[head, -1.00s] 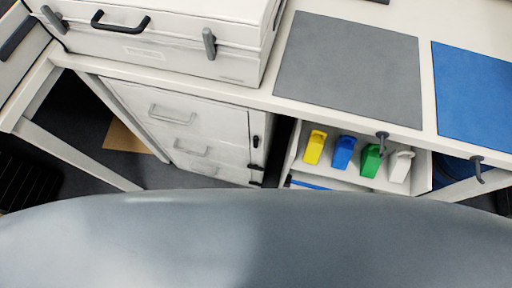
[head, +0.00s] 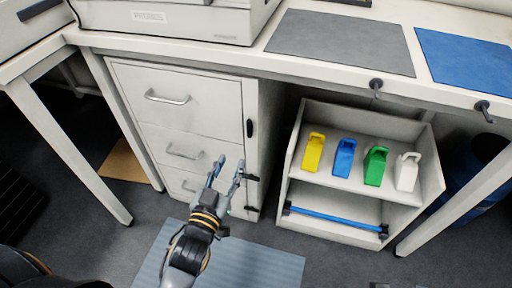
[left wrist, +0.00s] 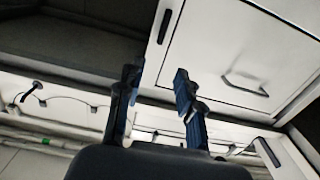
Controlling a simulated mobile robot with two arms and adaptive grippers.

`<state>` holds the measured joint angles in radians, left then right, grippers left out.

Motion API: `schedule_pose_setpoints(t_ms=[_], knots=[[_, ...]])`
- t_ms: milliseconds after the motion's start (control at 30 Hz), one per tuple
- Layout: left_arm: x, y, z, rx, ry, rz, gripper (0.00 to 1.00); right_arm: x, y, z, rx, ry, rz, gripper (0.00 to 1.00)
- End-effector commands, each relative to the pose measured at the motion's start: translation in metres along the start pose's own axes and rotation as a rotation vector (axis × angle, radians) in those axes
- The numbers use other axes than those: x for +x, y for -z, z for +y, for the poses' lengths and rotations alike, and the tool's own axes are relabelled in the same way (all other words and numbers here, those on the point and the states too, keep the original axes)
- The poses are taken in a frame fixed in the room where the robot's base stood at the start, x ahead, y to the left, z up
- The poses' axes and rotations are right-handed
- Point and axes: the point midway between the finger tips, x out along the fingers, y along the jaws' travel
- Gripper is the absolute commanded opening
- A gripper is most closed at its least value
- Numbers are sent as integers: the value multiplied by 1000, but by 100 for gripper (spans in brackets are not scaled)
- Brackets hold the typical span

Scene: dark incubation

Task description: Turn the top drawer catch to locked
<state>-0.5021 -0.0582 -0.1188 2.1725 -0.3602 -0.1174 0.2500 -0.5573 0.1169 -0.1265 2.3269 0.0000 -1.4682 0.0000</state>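The top drawer (head: 190,98) of the white cabinet is closed, with a silver bar handle. Its black catch (head: 249,128) stands upright at the drawer's right edge. My left gripper (head: 227,166) is open and empty, fingers pointing up, and shows below that catch in the head view, in front of the lower drawers. In the left wrist view, tilted over, the two fingers (left wrist: 156,82) are apart with nothing between them. My right gripper is not in view.
Two lower catches (head: 251,177) (head: 251,208) lie sideways. The bench edge (head: 200,56) overhangs the cabinet, with hooks (head: 376,84) at right. An open shelf unit (head: 290,165) with coloured scoop-like items stands to the right.

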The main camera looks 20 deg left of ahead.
Motion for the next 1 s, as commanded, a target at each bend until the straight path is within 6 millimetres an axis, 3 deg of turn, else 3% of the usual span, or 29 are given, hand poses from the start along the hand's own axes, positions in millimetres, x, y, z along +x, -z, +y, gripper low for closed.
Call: schedule_pose_setpoints(t_ms=[167, 500, 700, 1000], knots=[[14, 5, -1, 0, 2, 13, 36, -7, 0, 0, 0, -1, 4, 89], [84, 5, -1, 1, 1, 13, 36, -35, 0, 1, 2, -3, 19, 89], [118, 4, -1, 1, 1, 10, 36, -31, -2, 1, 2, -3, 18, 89], [137, 4, -1, -1, 2, 7, 36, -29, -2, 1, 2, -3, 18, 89]])
